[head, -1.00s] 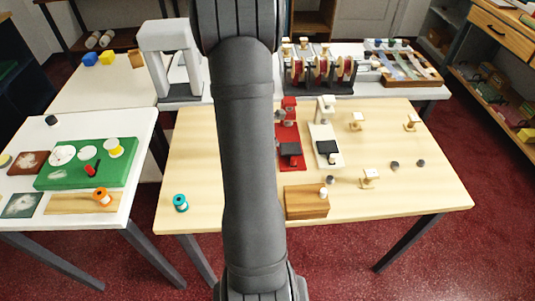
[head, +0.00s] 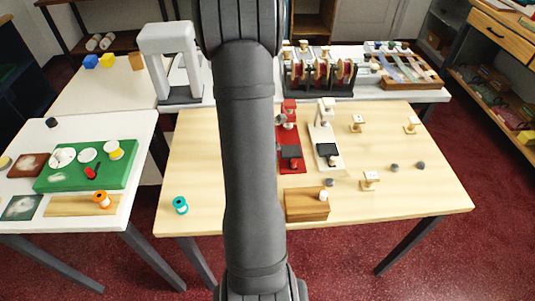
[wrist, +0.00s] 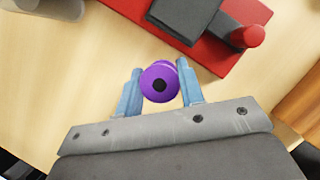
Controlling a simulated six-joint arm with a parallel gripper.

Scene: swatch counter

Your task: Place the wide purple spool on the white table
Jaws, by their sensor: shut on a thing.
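A purple spool (wrist: 160,82) with a dark centre hole sits between the two blue fingers of my gripper (wrist: 159,90) in the wrist view. The gripper is shut on it. Behind it in that view lie the wooden table top and a red device. In the head view my arm hides the gripper and the spool. The white table (head: 140,191) stands at the left in the head view, with a green block (head: 60,178), an orange spool (head: 101,198) on a wooden board, and several small items on it.
The wooden table (head: 400,205) carries a red device (head: 291,155), a white device (head: 325,140), a wooden block (head: 305,205) and a teal spool (head: 180,205). A grey arch (head: 165,40) stands behind. The wooden table's left part is mostly clear.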

